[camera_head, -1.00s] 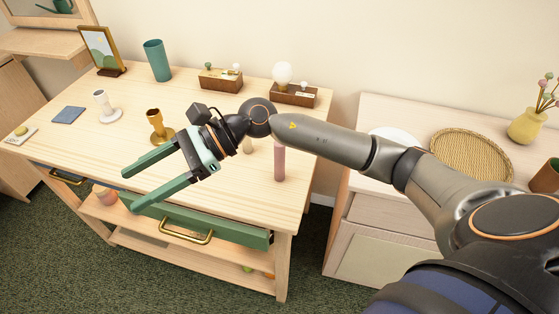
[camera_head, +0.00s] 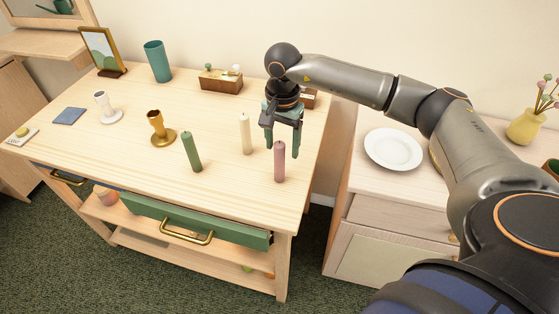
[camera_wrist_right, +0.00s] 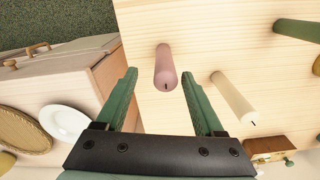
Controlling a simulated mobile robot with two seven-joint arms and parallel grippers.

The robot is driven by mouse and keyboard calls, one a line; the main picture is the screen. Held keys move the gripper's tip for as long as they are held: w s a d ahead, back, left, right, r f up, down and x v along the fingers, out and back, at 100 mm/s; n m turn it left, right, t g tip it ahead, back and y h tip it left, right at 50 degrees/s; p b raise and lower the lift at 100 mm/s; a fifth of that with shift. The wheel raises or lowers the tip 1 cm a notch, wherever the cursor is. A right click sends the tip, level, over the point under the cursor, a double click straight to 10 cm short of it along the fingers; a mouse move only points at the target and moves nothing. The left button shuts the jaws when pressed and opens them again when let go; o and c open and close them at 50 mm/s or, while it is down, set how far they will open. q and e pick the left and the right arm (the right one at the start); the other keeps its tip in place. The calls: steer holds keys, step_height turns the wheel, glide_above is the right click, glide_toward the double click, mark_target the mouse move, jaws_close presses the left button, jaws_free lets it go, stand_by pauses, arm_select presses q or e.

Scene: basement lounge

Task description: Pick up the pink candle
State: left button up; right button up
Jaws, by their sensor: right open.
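The pink candle (camera_head: 279,162) stands upright near the right front part of the wooden table (camera_head: 90,140). My right gripper (camera_head: 283,150) points down just behind the candle, open and empty, its fingertips close to the candle's upper part in the head view. In the right wrist view the pink candle (camera_wrist_right: 165,68) lies ahead, between the lines of the two green fingers (camera_wrist_right: 158,88) and beyond their tips. I cannot tell whether anything touches. My left gripper is in neither view.
A cream candle (camera_head: 246,134) and a green candle (camera_head: 191,151) stand to the left. A gold holder (camera_head: 160,130), a white holder (camera_head: 106,108) and a teal cup (camera_head: 157,61) are farther left. A white plate (camera_head: 393,149) lies on the right cabinet. The front drawer (camera_head: 190,222) is partly open.

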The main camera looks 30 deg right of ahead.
mark_target(279, 161)
steer(key=shift+w+a+f+p, duration=0.15)
steer(key=shift+f+p, duration=0.15)
steer(key=shift+f, duration=1.3)
steer(key=shift+w+a+f+p, duration=0.1)
steer(key=shift+f+p, duration=0.2)
steer(key=shift+f, duration=1.25)
steer(key=shift+c, duration=0.2)
jaws_close()
